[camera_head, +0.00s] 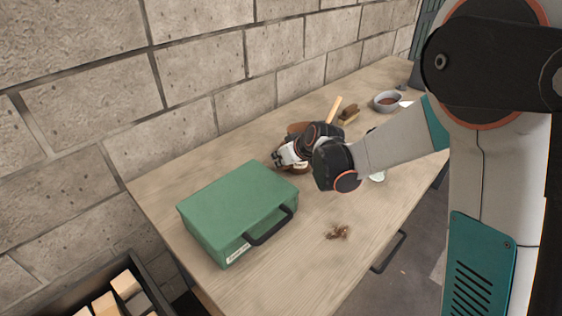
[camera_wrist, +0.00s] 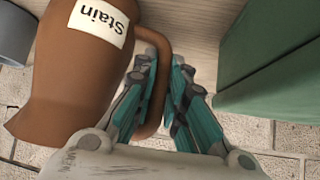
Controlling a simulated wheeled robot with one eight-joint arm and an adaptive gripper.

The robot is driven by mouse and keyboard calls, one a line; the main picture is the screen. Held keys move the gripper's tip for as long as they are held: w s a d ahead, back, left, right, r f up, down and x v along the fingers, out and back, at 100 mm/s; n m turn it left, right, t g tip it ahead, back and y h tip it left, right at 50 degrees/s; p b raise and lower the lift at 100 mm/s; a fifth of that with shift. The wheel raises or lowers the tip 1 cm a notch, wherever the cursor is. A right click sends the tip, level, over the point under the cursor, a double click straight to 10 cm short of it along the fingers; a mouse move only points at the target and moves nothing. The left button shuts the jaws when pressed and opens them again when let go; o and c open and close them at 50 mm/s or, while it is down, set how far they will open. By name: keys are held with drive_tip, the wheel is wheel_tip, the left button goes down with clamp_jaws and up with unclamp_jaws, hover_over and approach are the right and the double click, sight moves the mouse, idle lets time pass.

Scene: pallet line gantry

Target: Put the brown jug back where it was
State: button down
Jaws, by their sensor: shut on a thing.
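The brown jug (camera_wrist: 75,80) fills the left of the wrist view, with a white label reading "Stain" upside down in the picture. Its curved handle (camera_wrist: 158,110) passes between the fingers of my gripper (camera_wrist: 166,65), which is shut on it. My wrist hides the rest. I cannot tell whether the jug touches the table.
A green case (camera_head: 235,205) with a black handle lies near on the wooden table (camera_head: 290,270), close beside my gripper. A grey bowl (camera_head: 387,101) and a brush (camera_head: 348,115) are farther back. Brown scraps (camera_head: 338,231) lie at the front. A block wall (camera_head: 200,60) runs along the back.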

drive_tip(key=c, duration=1.6)
unclamp_jaws()
drive_tip(key=shift+f, duration=0.1)
drive_tip(key=shift+c, duration=0.2)
drive_tip(key=shift+s+d+r, duration=0.1)
drive_tip(key=shift+s+r, duration=0.05)
drive_tip(key=shift+r, duration=0.2)
drive_tip(key=s+d+r+m+h+p, duration=0.1)
drive_tip(key=s+d+r+m+p, duration=0.1)
drive_tip(key=s+d+r, duration=0.6)
drive_tip(key=s+d+r+m+h+p, duration=0.15)
drive_tip(key=s+d+r, duration=0.25)
drive_tip(key=s+r, duration=0.5)
drive_tip(key=s+d+f+m+h, duration=0.1)
drive_tip(key=s+d, duration=0.2)
drive_tip(key=s, duration=0.5)
drive_tip(key=s+d+f+m+h, duration=0.1)
drive_tip(key=s+d, duration=0.3)
drive_tip(key=s, duration=0.4)
drive_tip(key=shift+s+d+f+m, duration=0.15)
drive_tip(key=shift+s+f+m, duration=0.2)
drive_tip(key=shift+m, duration=0.3)
